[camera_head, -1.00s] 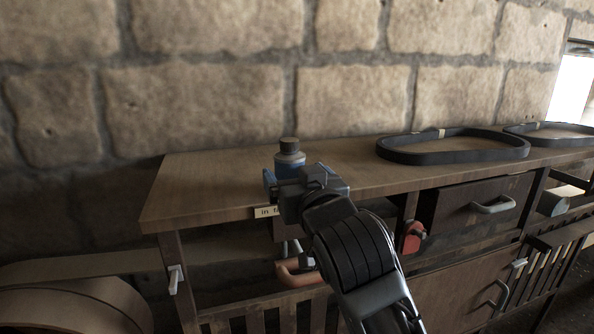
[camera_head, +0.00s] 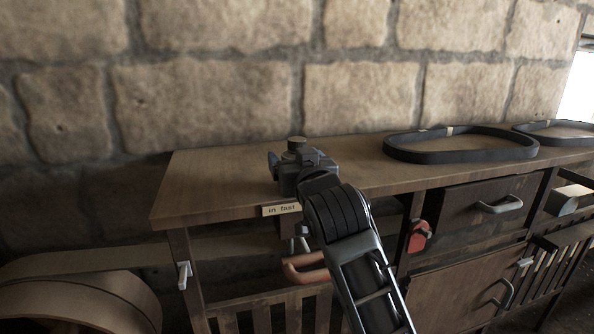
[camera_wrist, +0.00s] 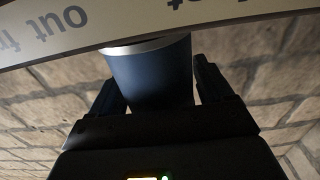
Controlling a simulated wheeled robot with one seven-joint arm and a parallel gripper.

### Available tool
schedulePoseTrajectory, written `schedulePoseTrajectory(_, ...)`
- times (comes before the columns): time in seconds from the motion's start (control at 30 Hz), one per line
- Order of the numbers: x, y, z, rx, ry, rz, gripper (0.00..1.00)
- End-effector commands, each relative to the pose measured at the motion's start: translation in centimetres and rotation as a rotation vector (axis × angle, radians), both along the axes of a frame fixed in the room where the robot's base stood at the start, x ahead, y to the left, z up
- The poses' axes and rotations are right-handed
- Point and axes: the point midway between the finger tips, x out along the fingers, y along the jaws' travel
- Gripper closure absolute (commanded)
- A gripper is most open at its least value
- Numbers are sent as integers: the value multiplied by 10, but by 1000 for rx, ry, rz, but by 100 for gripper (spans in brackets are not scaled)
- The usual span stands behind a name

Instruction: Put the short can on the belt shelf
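A small can stands upright on the wooden bench top, near its left end. In the head view only its dark cap (camera_head: 297,143) shows clearly above my gripper (camera_head: 300,165), which hides most of its body. In the wrist view the blue can (camera_wrist: 150,75) is between the two fingers of my gripper (camera_wrist: 155,72). A thin gap shows between the can and the right finger, so the fingers look open around it. I cannot tell for sure which surface is the belt shelf.
Black belt loops, one nearer (camera_head: 460,146) and one farther (camera_head: 560,132), lie on the bench top (camera_head: 205,180) to the right. A label (camera_head: 281,210) reading "in fast" is on the front edge. A stone wall stands behind. Drawers with handles are below.

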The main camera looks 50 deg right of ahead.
Motion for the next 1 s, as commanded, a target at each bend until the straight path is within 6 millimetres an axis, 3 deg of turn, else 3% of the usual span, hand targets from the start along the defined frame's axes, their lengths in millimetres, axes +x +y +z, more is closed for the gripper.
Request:
schedulePoseTrajectory(0.07, 0, 0, 0, 0, 0, 0, 28)
schedulePoseTrajectory(0.53, 0, 0, 0, -1, -1, 0, 73)
schedulePoseTrajectory(0.8, 0, 0, 3, -1, -2, 0, 74)
schedulePoseTrajectory(1.0, 0, 0, 23, -3, -6, 0, 74)
